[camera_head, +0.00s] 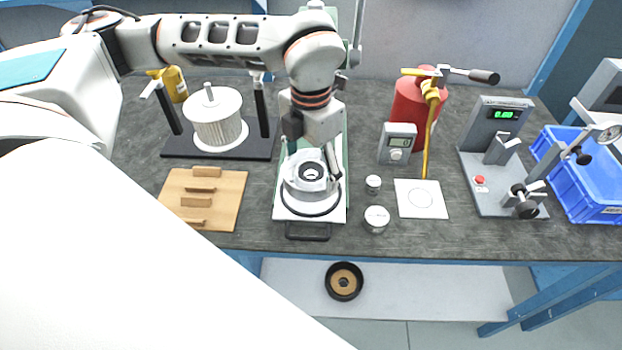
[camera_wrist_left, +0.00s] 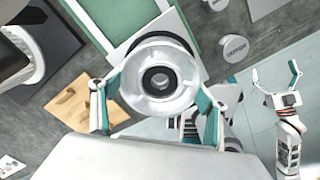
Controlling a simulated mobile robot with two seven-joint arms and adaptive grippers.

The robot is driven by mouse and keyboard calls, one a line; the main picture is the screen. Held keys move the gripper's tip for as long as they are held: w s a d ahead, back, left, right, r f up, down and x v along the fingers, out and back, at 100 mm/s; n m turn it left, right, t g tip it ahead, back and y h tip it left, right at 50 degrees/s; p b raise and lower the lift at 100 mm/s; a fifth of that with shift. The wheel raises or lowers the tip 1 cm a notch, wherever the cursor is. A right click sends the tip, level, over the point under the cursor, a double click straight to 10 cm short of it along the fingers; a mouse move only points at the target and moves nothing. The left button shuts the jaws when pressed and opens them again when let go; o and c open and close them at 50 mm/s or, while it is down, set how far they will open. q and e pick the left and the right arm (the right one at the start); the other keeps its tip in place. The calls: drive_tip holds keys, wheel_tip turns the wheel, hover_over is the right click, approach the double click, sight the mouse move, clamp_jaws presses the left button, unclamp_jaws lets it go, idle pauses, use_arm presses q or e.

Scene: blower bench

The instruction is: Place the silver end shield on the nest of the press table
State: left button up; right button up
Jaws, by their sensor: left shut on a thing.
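The silver end shield (camera_head: 303,184) is a round bright part with a dark bore, held by my left gripper (camera_head: 312,172). In the left wrist view the shield (camera_wrist_left: 160,82) sits between the two fingers of my left gripper (camera_wrist_left: 158,100), bore facing the camera. Below it is the white plate of the press table (camera_head: 285,212), with the black ring of the nest (camera_head: 312,213) partly showing at the front. The shield hides the rest of the nest; I cannot tell whether they touch. My right gripper (camera_wrist_left: 276,82) shows in the left wrist view, fingers spread and empty.
A wooden rack (camera_head: 226,200) lies left of the press table, with a white filter cartridge (camera_head: 217,120) on a stand behind. Two small round weights (camera_head: 376,219), a gauge box (camera_head: 397,143) and a white card (camera_head: 421,199) stand at right. The bench's front edge is close.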

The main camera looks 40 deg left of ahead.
sight(311, 173)
use_arm(q)
drive_tip(key=shift+f, duration=1.7)
drive_tip(key=shift+f, duration=0.15)
drive_tip(key=o, duration=1.4)
wheel_tip(311, 173, up, 12)
drive_tip(key=shift+r+p, duration=0.15)
drive_tip(key=shift+p, duration=0.25)
